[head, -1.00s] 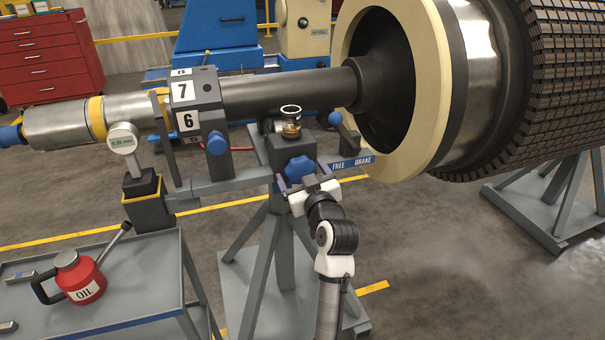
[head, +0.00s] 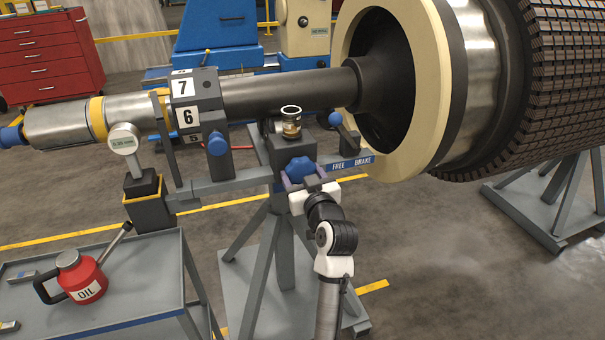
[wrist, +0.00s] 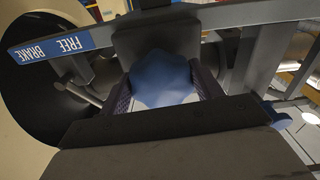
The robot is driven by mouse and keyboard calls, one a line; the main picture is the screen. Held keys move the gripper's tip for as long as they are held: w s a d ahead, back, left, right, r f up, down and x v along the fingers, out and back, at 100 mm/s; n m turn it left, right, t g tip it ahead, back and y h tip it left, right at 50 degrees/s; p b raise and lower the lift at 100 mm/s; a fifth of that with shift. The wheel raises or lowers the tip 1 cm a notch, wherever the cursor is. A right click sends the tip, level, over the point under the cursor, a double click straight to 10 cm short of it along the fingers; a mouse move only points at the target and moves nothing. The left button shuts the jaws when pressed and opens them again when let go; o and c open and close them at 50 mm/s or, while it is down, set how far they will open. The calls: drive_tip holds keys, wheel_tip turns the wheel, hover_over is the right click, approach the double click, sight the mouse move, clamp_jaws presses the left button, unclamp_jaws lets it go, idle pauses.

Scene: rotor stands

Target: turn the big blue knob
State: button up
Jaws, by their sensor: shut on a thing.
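The big blue knob (head: 300,169) is a lobed knob on the front of the grey stand block (head: 290,148), below the small glass cup. In the wrist view the knob (wrist: 162,78) sits in the middle, against the dark block. My gripper (head: 301,182) is at the knob, its purple fingers on either side. In the wrist view the fingers of my gripper (wrist: 163,92) flank the knob left and right and are closed on it. The knob's lower part is hidden by my gripper in the wrist view.
A FREE/BRAKE plate (head: 350,164) and a blue-tipped lever (head: 342,125) are just right of the knob. The large rotor shaft (head: 290,92) runs above. A trolley (head: 110,318) with a red oil can (head: 80,277) stands at lower left.

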drive_tip(key=m+p, duration=0.2)
drive_tip(key=m, duration=0.2)
drive_tip(key=shift+a+r+m+p, duration=0.1)
drive_tip(key=shift+a+m+p, duration=0.05)
drive_tip(key=shift+m+p, duration=0.2)
drive_tip(key=shift+s+m+p, duration=0.1)
drive_tip(key=shift+m+p, duration=0.5)
drive_tip(key=shift+m, duration=0.65)
drive_tip(key=o, duration=1)
drive_tip(key=b+v, duration=0.3)
drive_tip(key=v, duration=1.1)
